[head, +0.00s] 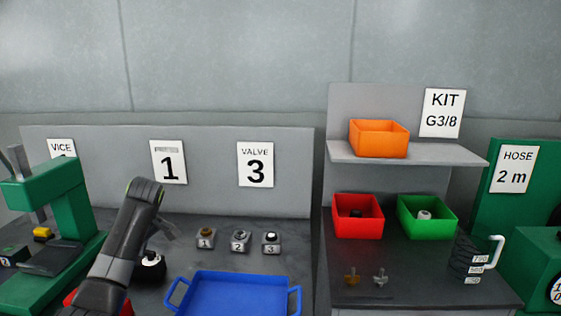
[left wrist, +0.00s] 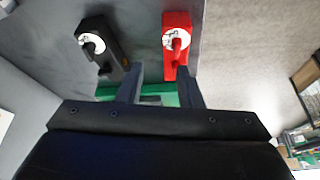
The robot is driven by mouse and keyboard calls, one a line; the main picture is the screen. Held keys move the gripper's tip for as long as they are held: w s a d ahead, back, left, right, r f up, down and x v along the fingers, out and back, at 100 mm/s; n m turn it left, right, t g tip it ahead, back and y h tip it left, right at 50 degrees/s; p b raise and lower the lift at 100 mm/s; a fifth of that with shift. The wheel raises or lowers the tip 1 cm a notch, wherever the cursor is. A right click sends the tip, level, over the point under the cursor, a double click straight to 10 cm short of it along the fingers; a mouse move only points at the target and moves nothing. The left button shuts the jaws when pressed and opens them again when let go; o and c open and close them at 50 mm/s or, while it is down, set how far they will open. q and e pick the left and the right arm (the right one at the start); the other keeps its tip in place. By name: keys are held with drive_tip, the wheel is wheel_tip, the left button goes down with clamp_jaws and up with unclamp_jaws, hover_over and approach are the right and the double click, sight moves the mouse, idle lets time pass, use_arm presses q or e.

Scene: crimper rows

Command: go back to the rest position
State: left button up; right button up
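My left gripper (left wrist: 160,75) is in the left wrist view with its two fingers apart and nothing visible between them. In the head view my left arm rises from the bottom left and bends down at its top. The left gripper (head: 164,230) is partly hidden there, above the bench near a black device with a white top (head: 151,262). In the left wrist view, a black device (left wrist: 101,47) and a red device (left wrist: 178,45) with round white faces lie beyond the fingertips. My right gripper is in neither view.
A green press (head: 62,200) stands at the left. A blue tray (head: 235,290) lies in front of three small numbered blocks (head: 239,242). On the right are red (head: 358,229) and green (head: 427,231) bins, a shelf (head: 345,155) with an orange bin (head: 378,142), and a dark jug (head: 466,262).

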use_arm(q)
drive_tip(key=s+d+f+m+t+h, duration=0.1)
drive_tip(key=s+d+f+m, duration=0.2)
drive_tip(key=s+f+m, duration=1.15)
drive_tip(key=s+d+f+t+h, duration=0.1)
drive_tip(key=s+d+f, duration=0.15)
drive_tip(key=s, duration=1.25)
drive_tip(key=s+d+f+t+h, duration=0.1)
drive_tip(key=s+f, duration=0.3)
drive_tip(key=s, duration=1.1)
wheel_tip(320, 180, down, 25)
drive_tip(key=a+g+b, duration=0.2)
drive_tip(key=s+d+f+g+b, duration=0.1)
drive_tip(key=s+f, duration=1.4)
drive_tip(key=f, duration=0.3)
drive_tip(key=shift+d+f+n, duration=0.2)
drive_tip(key=shift+f+n, duration=0.05)
drive_tip(key=shift+n, duration=0.1)
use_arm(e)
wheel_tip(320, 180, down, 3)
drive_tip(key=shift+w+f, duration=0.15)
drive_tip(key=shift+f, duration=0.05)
